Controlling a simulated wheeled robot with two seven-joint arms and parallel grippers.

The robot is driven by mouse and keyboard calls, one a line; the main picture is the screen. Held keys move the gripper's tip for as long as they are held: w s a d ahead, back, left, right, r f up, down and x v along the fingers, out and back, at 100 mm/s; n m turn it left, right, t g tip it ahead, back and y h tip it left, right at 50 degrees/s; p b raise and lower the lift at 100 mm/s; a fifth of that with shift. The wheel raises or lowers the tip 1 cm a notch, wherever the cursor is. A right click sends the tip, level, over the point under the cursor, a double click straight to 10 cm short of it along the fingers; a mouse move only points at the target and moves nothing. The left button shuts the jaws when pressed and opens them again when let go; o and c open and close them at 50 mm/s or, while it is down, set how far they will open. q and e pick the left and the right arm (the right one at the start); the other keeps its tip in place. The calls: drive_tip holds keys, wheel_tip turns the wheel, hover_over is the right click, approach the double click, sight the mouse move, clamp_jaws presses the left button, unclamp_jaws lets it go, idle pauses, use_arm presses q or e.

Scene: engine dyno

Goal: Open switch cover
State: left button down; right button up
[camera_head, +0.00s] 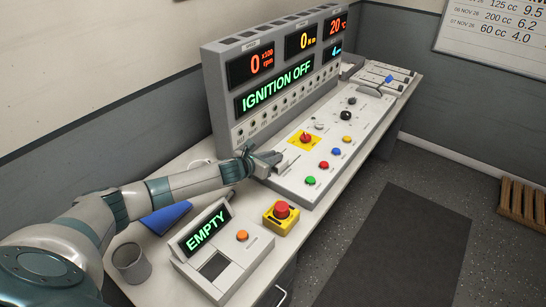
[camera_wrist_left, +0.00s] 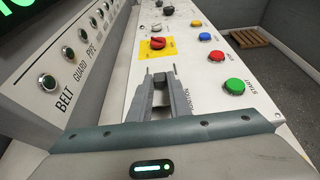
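My left gripper (camera_head: 272,159) is low over the near left part of the sloped control panel (camera_head: 372,125). In the left wrist view its two fingers (camera_wrist_left: 161,90) point away along the panel beside the IGNITION label, with a narrow gap between them. A small grey block shows in that gap; I cannot tell whether it is the switch cover or whether the fingers touch it. The ignition switch and its cover are otherwise hidden by the gripper. My right gripper is not in view.
Close by are a red knob on a yellow plate (camera_head: 304,138) and a green button (camera_head: 310,181). An emergency stop (camera_head: 281,211), an EMPTY display box (camera_head: 243,258), a mug (camera_head: 131,264) and a blue item (camera_head: 166,218) are nearer. The display console (camera_head: 213,95) rises behind.

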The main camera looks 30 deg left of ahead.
use_arm(q)
drive_tip(key=shift+w+d, duration=0.15)
drive_tip(key=shift+w, duration=0.4)
drive_tip(key=shift+w+d+b, duration=0.2)
drive_tip(key=shift+w, duration=1.35)
drive_tip(key=shift+w+d+b, duration=0.15)
drive_tip(key=shift+w+b, duration=0.05)
drive_tip(key=shift+w, duration=1.35)
drive_tip(key=c, duration=1.6)
unclamp_jaws()
drive_tip(key=shift+c, duration=0.2)
drive_tip(key=shift+s, duration=0.15)
drive_tip(key=shift+v, duration=0.85)
drive_tip(key=b+v, duration=0.3)
drive_tip(key=v, duration=1.2)
drive_tip(key=shift+s, duration=0.25)
